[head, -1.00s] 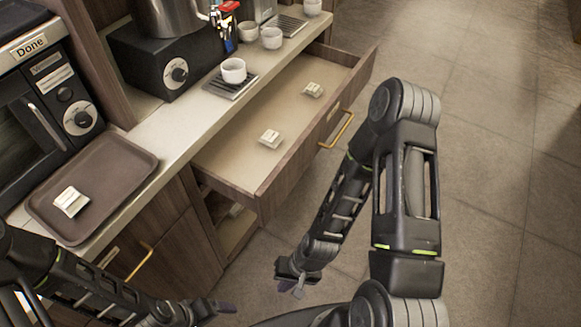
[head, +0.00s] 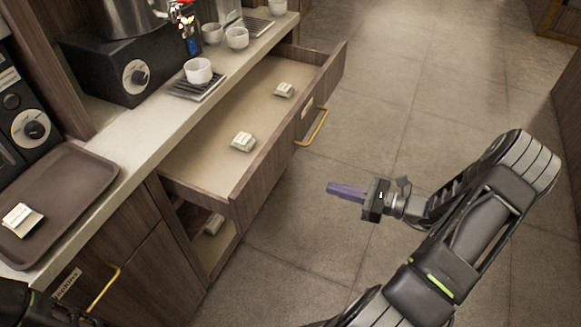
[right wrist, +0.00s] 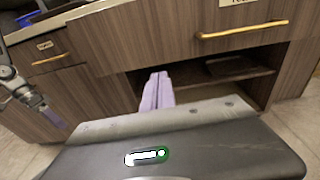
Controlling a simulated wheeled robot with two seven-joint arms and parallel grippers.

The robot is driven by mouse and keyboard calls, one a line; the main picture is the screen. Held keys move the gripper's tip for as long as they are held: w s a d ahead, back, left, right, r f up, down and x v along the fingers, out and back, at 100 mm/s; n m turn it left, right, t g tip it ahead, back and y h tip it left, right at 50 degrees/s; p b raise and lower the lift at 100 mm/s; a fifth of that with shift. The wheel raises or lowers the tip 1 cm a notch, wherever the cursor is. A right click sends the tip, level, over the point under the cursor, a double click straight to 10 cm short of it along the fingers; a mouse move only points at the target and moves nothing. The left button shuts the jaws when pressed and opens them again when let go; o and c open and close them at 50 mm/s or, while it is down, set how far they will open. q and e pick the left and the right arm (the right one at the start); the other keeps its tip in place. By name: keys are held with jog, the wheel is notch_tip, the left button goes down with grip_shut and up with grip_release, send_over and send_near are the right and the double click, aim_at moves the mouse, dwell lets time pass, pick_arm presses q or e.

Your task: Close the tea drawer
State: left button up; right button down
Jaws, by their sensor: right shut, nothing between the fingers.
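The wooden drawer (head: 205,165) is pulled well out from under the counter in the head view. Two small pale packets (head: 243,141) (head: 284,90) lie inside it. Its front carries a gold bar handle (head: 312,127) and a label, and also shows in the right wrist view (right wrist: 150,40). My right gripper (head: 345,190), with purple fingers, is shut and empty. It is in front of the drawer, apart from it, pointing toward its front. My left gripper's purple finger (right wrist: 52,118) shows at the left of the right wrist view; its opening is unclear.
The counter (head: 130,135) holds a brown tray (head: 75,165) with a packet, a white cup (head: 198,70) on a drip mat, and more cups behind. An open shelf lies below the drawer. A closed cabinet with a gold handle (head: 104,287) is at lower left. The tiled floor at right is free.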

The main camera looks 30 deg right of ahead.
aim_at(280, 160)
jog(key=r, duration=0.2)
jog(key=r+t, duration=0.1)
jog(key=shift+w+d+m+y, duration=0.25)
jog(key=shift+d+m+y, duration=0.05)
jog(key=shift+d, duration=0.1)
jog(key=p+x, duration=0.1)
jog(key=x, duration=1.3)
jog(key=shift+w, duration=0.15)
jog(key=b+x, duration=0.5)
jog(key=x, duration=1.6)
jog(key=shift+w+a+f, duration=0.1)
jog(key=shift+w+a, duration=0.1)
jog(key=shift+w, duration=0.15)
jog(key=shift+w+a, duration=0.2)
jog(key=shift+w, duration=0.15)
jog(key=shift+r, duration=0.3)
